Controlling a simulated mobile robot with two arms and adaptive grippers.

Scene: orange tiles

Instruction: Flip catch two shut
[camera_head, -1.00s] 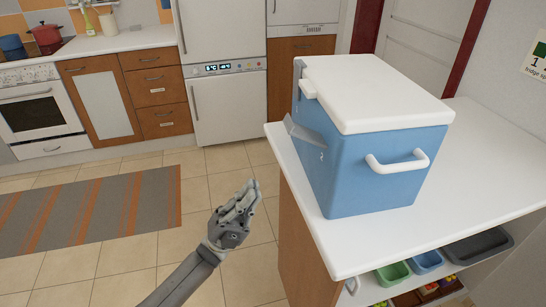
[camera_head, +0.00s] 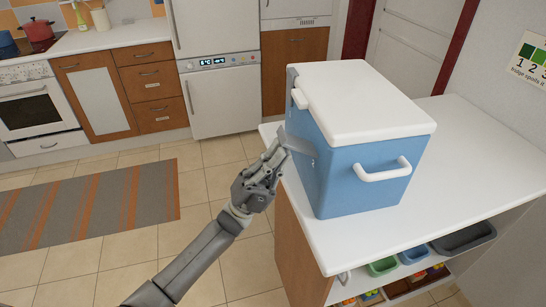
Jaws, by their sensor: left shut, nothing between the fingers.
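A blue cooler box (camera_head: 345,170) with a white lid (camera_head: 365,100) stands on the white counter, lid down. On its left face a grey flap catch (camera_head: 300,144) sticks outward, away from the lid; a small mark beside it looks like a 2. A white block (camera_head: 299,98) sits on the lid edge above it. Farther back, another grey catch (camera_head: 291,76) stands upright against the lid edge. My left gripper (camera_head: 275,148) is shut and empty, its fingertips at the outer end of the sticking-out flap; I cannot tell whether they touch. My right gripper is out of view.
The white counter (camera_head: 470,165) has free room right of the box. Its left edge runs close beside my left gripper. Below are shelves with a green bin (camera_head: 383,267) and other small bins. A striped rug (camera_head: 90,210) lies on the open tiled floor.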

